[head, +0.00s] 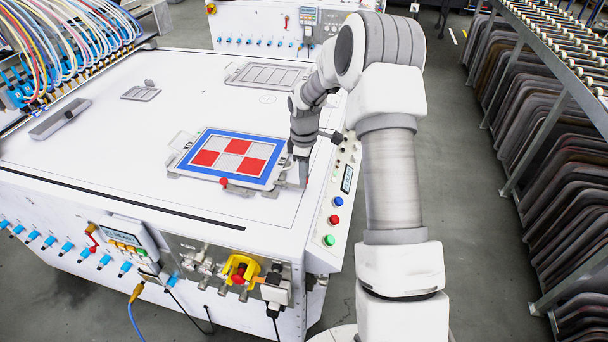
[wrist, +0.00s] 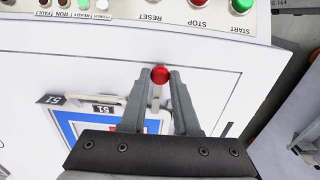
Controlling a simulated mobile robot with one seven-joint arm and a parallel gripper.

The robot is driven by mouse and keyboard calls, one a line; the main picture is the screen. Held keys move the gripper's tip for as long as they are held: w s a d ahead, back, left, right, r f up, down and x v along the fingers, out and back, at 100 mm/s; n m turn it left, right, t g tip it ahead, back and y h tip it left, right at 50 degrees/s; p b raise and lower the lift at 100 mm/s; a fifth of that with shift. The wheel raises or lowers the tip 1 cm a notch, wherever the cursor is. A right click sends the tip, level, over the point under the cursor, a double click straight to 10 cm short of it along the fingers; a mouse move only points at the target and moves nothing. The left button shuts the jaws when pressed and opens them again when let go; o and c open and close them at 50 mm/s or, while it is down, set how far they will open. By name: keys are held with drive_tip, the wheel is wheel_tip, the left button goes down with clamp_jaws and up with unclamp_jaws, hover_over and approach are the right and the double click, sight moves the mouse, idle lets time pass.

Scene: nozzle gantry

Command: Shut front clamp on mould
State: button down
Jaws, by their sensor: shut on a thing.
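The mould (head: 228,156), with a blue border and a red and white chequered middle, lies flat on the white table. Its corner with a light handle and "51" labels also shows in the wrist view (wrist: 70,122). Grey clamp parts (head: 240,189) with a red tip lie along its front edge. My gripper (head: 303,182) points down just right of the mould's front right corner. In the wrist view its two grey fingers (wrist: 160,76) are closed around a red ball knob (wrist: 160,73).
A button panel (head: 340,195) runs along the table's right edge, close beside my gripper; its buttons also show in the wrist view (wrist: 197,4). Coloured hoses (head: 70,45) stand at the back left. Flat grey plates (head: 268,75) lie farther back.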

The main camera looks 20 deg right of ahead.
drive_tip(key=c, duration=0.6)
unclamp_jaws()
drive_tip(key=shift+c, duration=0.2)
wheel_tip(320, 180, up, 18)
drive_tip(key=shift+f+p, duration=0.25)
drive_tip(key=shift+p, duration=0.05)
